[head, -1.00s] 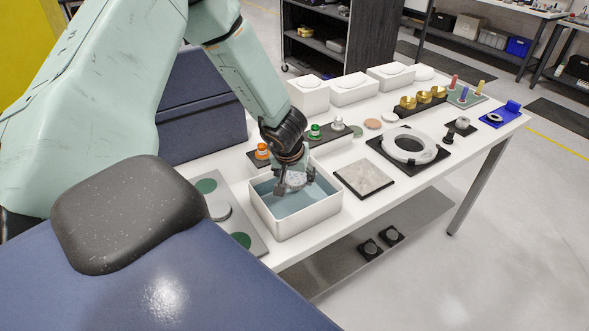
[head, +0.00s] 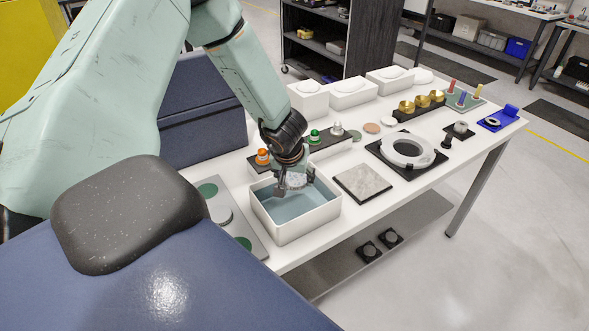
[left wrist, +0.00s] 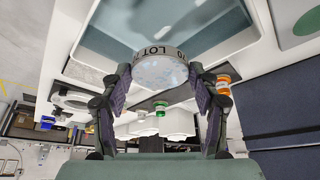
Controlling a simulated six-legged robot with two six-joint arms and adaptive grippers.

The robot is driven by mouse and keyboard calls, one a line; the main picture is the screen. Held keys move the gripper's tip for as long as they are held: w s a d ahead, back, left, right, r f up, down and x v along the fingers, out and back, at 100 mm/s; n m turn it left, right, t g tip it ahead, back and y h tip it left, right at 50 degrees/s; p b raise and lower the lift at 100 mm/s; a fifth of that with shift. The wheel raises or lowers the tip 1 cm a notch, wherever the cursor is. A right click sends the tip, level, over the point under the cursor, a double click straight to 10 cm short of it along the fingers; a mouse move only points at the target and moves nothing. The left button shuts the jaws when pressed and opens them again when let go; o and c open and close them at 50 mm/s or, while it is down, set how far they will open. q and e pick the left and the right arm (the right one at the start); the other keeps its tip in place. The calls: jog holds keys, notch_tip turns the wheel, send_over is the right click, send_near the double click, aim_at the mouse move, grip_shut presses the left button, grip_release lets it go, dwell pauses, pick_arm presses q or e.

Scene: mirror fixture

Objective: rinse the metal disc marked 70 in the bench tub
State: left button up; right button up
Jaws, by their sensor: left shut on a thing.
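My left gripper (head: 293,186) is over the far left part of the white bench tub (head: 296,235), which holds blue-grey water (head: 303,207). In the left wrist view my left gripper (left wrist: 160,97) is shut on a round metal disc (left wrist: 160,72) with a pale speckled face. Its rim bears dark lettering that reads "LOT" and what looks like 70. The disc is tilted and the tub (left wrist: 95,73) shows behind it. In the head view the disc (head: 297,180) is small and partly hidden by the fingers; I cannot tell whether it touches the water. My right gripper is not in view.
A grey stone-like square plate (head: 363,183) lies right of the tub. Orange- (head: 262,157) and green-capped (head: 314,136) bottles stand behind it. A grey plate with green circles (head: 243,243) lies left. A ring fixture (head: 407,150) stands farther right.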

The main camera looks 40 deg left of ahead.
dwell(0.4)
pick_arm(q)
jog(key=shift+r, duration=2.05)
